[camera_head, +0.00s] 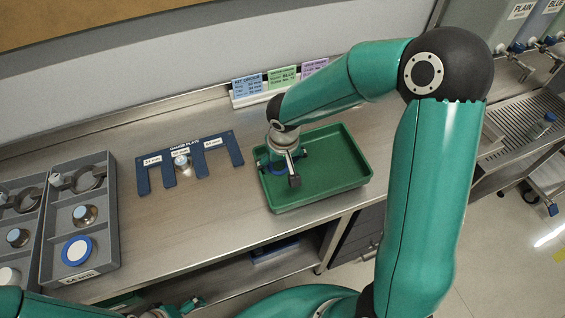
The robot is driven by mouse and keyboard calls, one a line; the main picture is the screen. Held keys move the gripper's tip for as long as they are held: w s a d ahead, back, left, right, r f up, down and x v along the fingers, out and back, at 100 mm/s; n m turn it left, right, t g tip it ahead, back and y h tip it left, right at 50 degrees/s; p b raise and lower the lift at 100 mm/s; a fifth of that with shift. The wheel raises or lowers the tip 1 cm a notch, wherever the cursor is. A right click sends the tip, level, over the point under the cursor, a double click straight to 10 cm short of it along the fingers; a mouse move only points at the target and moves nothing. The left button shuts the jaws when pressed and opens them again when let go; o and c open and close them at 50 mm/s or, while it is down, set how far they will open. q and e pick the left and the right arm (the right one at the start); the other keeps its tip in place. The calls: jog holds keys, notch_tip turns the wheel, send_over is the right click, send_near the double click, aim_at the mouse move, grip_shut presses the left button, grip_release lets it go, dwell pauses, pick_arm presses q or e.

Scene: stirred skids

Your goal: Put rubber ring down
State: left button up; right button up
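My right gripper (280,168) points down into the green tray (338,172), in its left part. Part of a blue ring-like thing (277,169) shows at its fingertips. I take it for the rubber ring, but the gripper covers much of it. I cannot tell whether the fingers grip it or whether it touches the tray floor. The rest of the tray looks empty. My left gripper (185,308) shows only in part at the bottom edge, below the bench front, and its finger state is unclear.
A blue slotted gauge plate (190,160) lies left of the tray, with a small metal-and-white part at it. Grey compartment trays (104,232) hold fittings, clamps and a blue-rimmed white disc (76,251). Coloured cards (282,77) stand behind the tray. Steel bench is clear between.

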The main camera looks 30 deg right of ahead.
aim_at(282, 172)
jog(key=shift+s+a+f, duration=0.15)
jog(key=shift+s+f, duration=0.15)
jog(key=shift+f, duration=0.1)
jog(key=shift+r+p, duration=0.4)
jog(key=shift+p, duration=0.15)
notch_tip(282, 172, up, 13)
jog(key=s, duration=0.1)
jog(key=shift+a+f, duration=0.2)
jog(key=shift+a, duration=0.05)
jog(key=shift+s, duration=0.1)
